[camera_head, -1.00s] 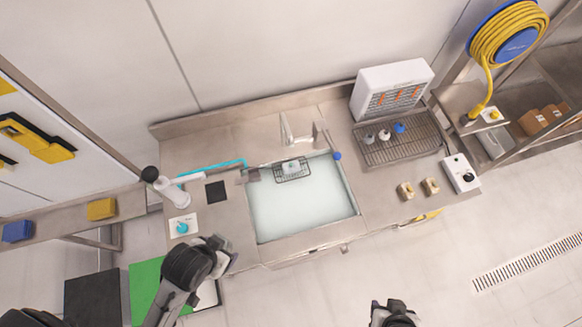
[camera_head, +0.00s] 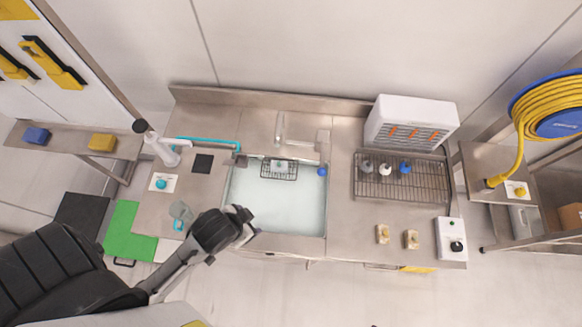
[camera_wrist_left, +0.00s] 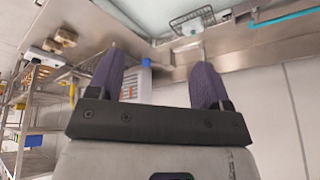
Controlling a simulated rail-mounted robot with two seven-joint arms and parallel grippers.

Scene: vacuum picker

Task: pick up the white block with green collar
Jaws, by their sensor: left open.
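A small pale block (camera_head: 279,164) stands in the wire basket (camera_head: 292,177) at the back of the sink; its collar looks teal-green, but it is too small to be sure. A small white piece (camera_head: 384,170) stands on the drying rack between a grey piece (camera_head: 366,166) and a blue piece (camera_head: 405,166); no green collar shows on it. My left gripper (camera_head: 248,222) is over the sink's front left edge, apart from the basket. In the left wrist view its purple fingers (camera_wrist_left: 158,82) are spread with nothing between them. My right gripper is out of view.
The water-filled sink (camera_head: 231,205) is in the middle of the steel counter. The tap (camera_head: 280,128) rises behind the basket. A clear cup (camera_head: 180,212) stands left of my left gripper. Two tan blocks (camera_head: 383,234) and a control box (camera_head: 451,240) are at right.

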